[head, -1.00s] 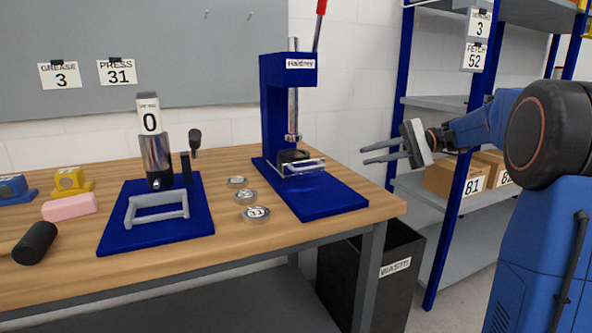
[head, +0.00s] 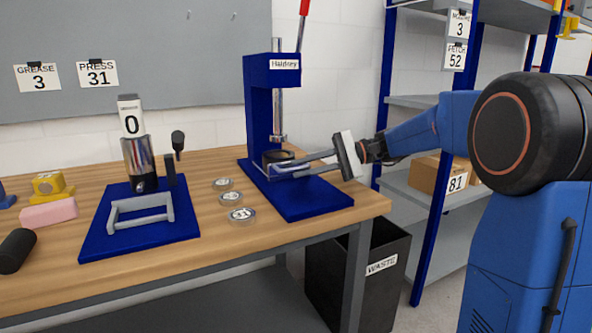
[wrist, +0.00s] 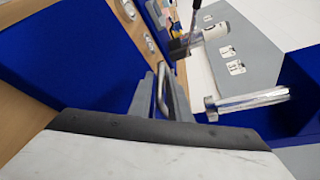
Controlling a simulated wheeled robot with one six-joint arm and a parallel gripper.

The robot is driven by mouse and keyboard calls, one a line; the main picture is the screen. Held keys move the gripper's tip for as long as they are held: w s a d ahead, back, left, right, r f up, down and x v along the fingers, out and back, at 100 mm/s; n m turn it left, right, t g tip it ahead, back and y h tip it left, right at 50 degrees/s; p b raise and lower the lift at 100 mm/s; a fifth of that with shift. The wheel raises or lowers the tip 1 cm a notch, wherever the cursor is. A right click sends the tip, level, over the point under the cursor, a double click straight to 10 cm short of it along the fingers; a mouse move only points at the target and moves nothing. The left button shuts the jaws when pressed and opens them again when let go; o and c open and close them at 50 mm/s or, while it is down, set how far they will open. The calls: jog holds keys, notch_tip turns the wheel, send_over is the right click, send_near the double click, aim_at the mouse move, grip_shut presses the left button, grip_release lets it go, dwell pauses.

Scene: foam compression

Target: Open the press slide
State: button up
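The blue press (head: 257,105) with a red lever stands at the back right of the table. Its slide is low on the blue base, with a dark round holder (head: 277,156) under the ram. My gripper (head: 274,170) reaches in from the right, at the front of the slide. Its two fingers are apart. In the wrist view, the grey slide handle (wrist: 161,88) shows between the fingertips of my gripper (wrist: 163,80), with a gap visible. I cannot tell whether either finger touches it. The fingers hide part of the handle in the head view.
Several labelled discs, one here (head: 242,214), lie left of the press. A second blue device (head: 143,230) with a grey handle stands further left, near a pink block (head: 49,213). A black waste bin (head: 385,245) and shelving are at the right.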

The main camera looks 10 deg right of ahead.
jog(key=shift+x, duration=1.15)
jog(key=shift+c, duration=0.3)
grip_shut()
